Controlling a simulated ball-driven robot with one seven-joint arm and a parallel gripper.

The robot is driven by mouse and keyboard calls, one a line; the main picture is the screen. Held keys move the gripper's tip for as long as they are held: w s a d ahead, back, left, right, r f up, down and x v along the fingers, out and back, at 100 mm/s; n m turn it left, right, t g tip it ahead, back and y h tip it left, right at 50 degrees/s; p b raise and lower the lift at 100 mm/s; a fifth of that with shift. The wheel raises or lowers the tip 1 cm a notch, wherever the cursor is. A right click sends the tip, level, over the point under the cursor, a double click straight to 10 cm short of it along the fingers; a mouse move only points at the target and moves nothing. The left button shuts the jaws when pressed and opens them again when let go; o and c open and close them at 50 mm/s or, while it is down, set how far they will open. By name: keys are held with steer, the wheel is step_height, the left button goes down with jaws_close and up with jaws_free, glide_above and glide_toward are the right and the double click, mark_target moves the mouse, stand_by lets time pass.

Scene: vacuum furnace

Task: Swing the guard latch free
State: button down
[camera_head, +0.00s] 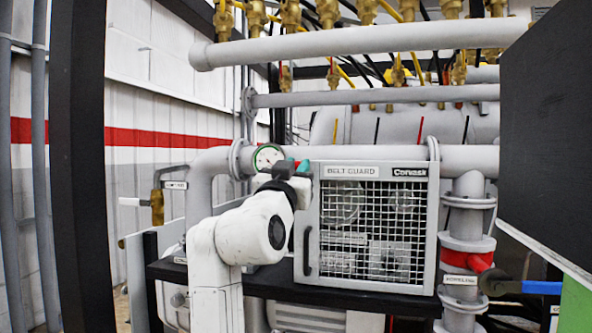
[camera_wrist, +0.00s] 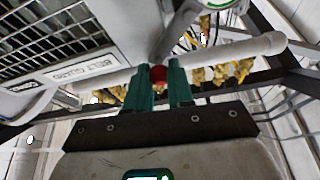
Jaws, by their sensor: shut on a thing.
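The belt guard (camera_head: 376,172) is a grey-framed mesh panel, closed, right of my arm in the head view; its label strip (camera_wrist: 86,68) shows at the upper left of the wrist view. My gripper (camera_head: 292,167) is at the guard's upper left corner. In the wrist view its two green fingers (camera_wrist: 160,86) are shut on a small red knob, which I take for the guard latch (camera_wrist: 158,73). The rest of the latch is hidden by my gripper.
A round gauge (camera_head: 267,157) on the pipe is close to the left of my gripper. A dark vertical handle (camera_head: 307,251) is on the guard's left edge. A red-banded valve (camera_head: 467,260) stands right of the guard. Pipes (camera_head: 375,98) run above.

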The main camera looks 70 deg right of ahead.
stand_by(0.4)
steer(key=shift+w+a+r+n+t+y+p, duration=0.1)
steer(key=shift+w+r+n+t+y+p, duration=0.2)
steer(key=shift+w+n+t+p, duration=1.1)
steer(key=shift+s+r+n+t+y+p, duration=0.25)
steer(key=shift+n+t+p, duration=0.3)
steer(key=shift+n+p, duration=2.05)
steer(key=shift+w+a+r+n+t+y+p, duration=0.1)
steer(key=shift+w+r+n+t+y+p, duration=0.2)
steer(key=shift+w+n+t+p, duration=1.1)
steer(key=shift+s+f+n+g+p, duration=0.15)
steer(key=shift+s+n+g+p, duration=0.1)
steer(key=shift+s+n+p, duration=0.4)
steer(key=c, duration=1)
jaws_free()
steer(key=b+v, duration=0.3)
steer(key=v, duration=0.7)
steer(key=shift+s+a, duration=0.15)
steer(key=shift+a, duration=0.25)
